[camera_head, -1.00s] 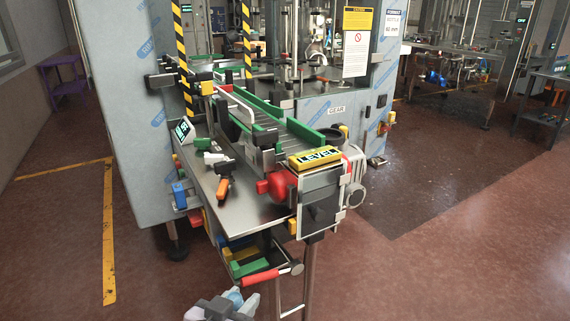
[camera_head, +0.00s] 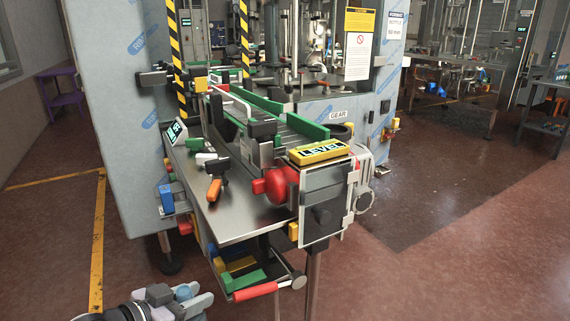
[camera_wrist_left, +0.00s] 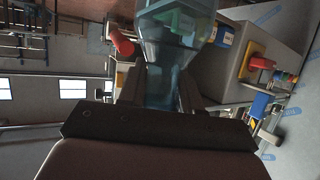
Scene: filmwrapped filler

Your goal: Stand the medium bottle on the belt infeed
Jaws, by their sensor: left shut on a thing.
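My left gripper (camera_head: 178,300) is at the bottom left of the head view, low and in front of the machine's side table. It is shut on a clear bluish bottle (camera_head: 183,291), of which only a small part shows there. In the left wrist view the see-through bottle (camera_wrist_left: 172,75) sits between the fingers and extends away from the palm. Whether it is the medium one I cannot tell. The belt infeed (camera_head: 305,133), a conveyor with green side rails, lies beyond and above the gripper, apart from it. My right gripper is not in view.
A yellow level (camera_head: 319,152) lies across the belt's near end. A red knob (camera_head: 277,186) and an orange-handled tool (camera_head: 214,188) are by the steel side table (camera_head: 235,218). A drawer with a red handle (camera_head: 255,291) juts out below. Open floor lies left and right.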

